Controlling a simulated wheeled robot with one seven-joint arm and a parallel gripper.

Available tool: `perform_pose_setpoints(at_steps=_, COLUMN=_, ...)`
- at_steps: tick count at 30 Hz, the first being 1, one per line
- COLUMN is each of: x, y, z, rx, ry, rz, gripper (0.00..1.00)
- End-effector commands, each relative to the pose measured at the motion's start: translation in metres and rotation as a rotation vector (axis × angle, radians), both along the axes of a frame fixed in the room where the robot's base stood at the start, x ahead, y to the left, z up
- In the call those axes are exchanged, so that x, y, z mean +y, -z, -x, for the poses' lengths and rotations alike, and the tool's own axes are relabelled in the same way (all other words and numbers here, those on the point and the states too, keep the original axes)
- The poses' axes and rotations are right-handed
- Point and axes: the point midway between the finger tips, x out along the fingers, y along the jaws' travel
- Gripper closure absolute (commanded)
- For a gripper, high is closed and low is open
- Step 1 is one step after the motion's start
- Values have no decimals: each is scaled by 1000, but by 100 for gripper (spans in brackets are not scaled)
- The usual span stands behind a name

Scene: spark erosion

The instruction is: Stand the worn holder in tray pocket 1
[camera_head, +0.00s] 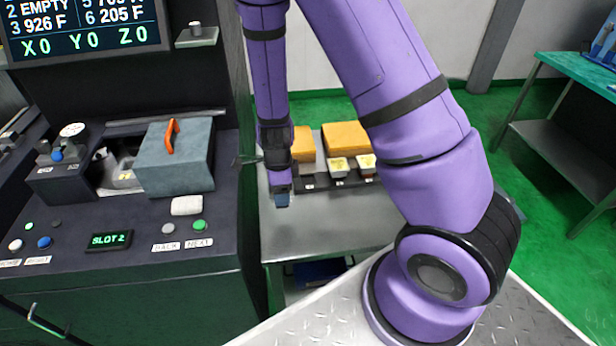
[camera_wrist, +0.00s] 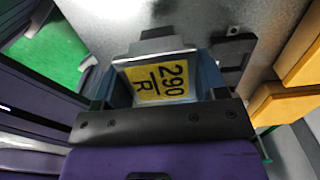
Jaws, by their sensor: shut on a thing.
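My gripper (camera_head: 282,199) hangs over the left part of the metal table in the head view. In the wrist view my gripper (camera_wrist: 160,76) is shut on a grey holder (camera_wrist: 158,45) with a yellow label reading "290 R". The holder is between the two blue fingers; its lower end is hard to make out. The dark tray (camera_head: 322,184) lies just right of my gripper in the head view. A corner of the tray also shows in the wrist view (camera_wrist: 232,58), beside the holder. Small white tags mark its front edge; their numbers are too small to read.
Two pale holders (camera_head: 339,169) (camera_head: 366,163) stand in the tray. Yellow-orange boxes (camera_head: 346,136) stand behind it. The table (camera_head: 325,228) is bare in front. The machine console (camera_head: 130,235) with a grey block and orange handle (camera_head: 172,135) is at left.

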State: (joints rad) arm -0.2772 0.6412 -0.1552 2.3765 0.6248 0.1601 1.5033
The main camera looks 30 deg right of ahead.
Motion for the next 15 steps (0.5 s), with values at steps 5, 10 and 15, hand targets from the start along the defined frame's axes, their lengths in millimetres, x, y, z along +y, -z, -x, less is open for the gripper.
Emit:
perform_pose_setpoints(at_steps=5, x=-35, y=4, z=-20, rx=-1, ry=7, rz=0, gripper=68)
perform_pose_setpoints(at_steps=10, x=-69, y=7, z=-39, rx=-1, ry=5, rz=0, gripper=68)
perform_pose_setpoints(at_steps=15, x=-99, y=11, z=-57, rx=-1, ry=3, rz=-1, gripper=68)
